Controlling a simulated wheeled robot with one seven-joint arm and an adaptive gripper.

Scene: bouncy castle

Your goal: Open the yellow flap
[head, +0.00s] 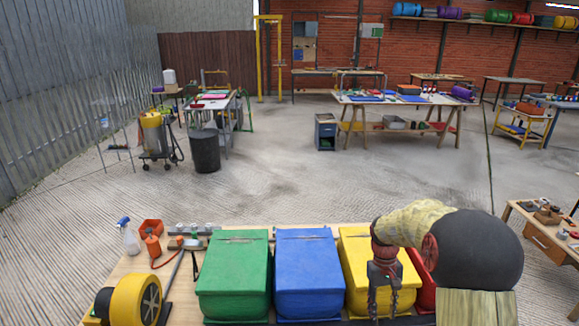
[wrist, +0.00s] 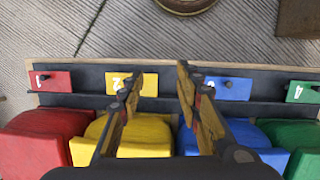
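The yellow box (head: 357,250) stands on the near table, between the blue box and the mostly hidden red box; its lid looks down. The wrist view shows its yellow top (wrist: 147,137) and, past a dark strip, a yellow panel (wrist: 149,85) marked 2 with a dark knob. I cannot tell which part is the flap. My gripper (head: 383,292) hangs over the yellow box, fingers down. In the wrist view my gripper (wrist: 159,76) is open and empty. Its left finger overlaps the yellow panel; its right finger lies between the yellow and blue panels. Contact is unclear.
A green box (head: 233,275), a blue box (head: 309,275) and a red box (wrist: 40,140) share the row, with matching panels. Open floor lies beyond the table.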

